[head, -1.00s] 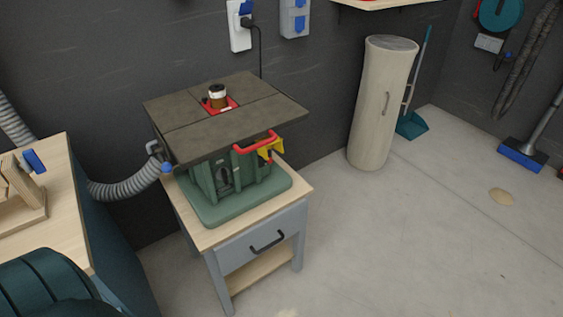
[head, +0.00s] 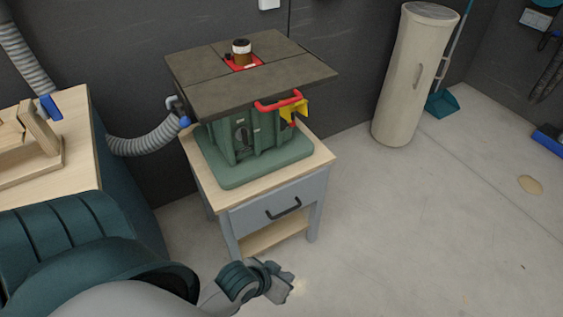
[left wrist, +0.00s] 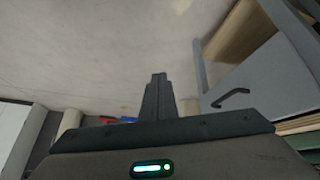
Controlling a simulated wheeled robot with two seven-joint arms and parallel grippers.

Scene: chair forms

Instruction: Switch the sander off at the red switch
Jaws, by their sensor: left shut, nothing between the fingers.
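The sander has a green body (head: 243,142) and a dark table top (head: 250,75) with a spindle (head: 241,52) in a red insert. It stands on a small wooden-topped cabinet. A red bar (head: 278,103), apparently the red switch, sits at the table's front right edge, with a yellow part (head: 295,109) beside it. I cannot tell its on or off position. My left gripper (head: 283,287) is low in front of the cabinet, well below and apart from the switch. Its fingers (left wrist: 158,95) are shut and empty in the left wrist view. My right gripper is out of view.
The grey cabinet (head: 250,216) has a black drawer handle (head: 283,209). A workbench (head: 75,110) stands at left, with a grey hose (head: 145,146) running to the sander. A beige cylinder (head: 410,80) stands at the back.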

